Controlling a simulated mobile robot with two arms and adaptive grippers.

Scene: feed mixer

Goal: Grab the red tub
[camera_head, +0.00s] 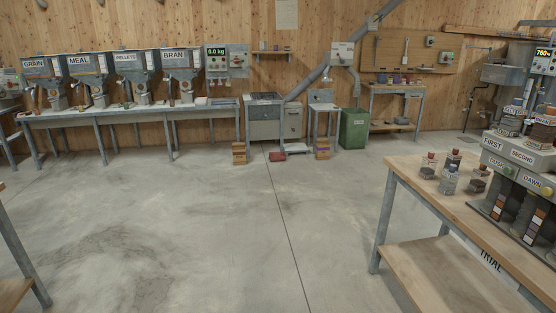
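A small, low red object (277,156) sits on the concrete floor at the far side of the room, in front of the grey cabinet. It looks like a red tub, but it is too small to see its inside. It stands between two brown crate-like boxes, apart from both. Neither of my grippers shows in the head view, so I cannot see whether they are open or shut.
A brown box (239,153) and another (322,149) stand on the floor beside it. A green bin (354,128) is farther right. A wooden table (410,165) fills the right foreground, and a table leg (22,258) shows at left. The middle floor is clear.

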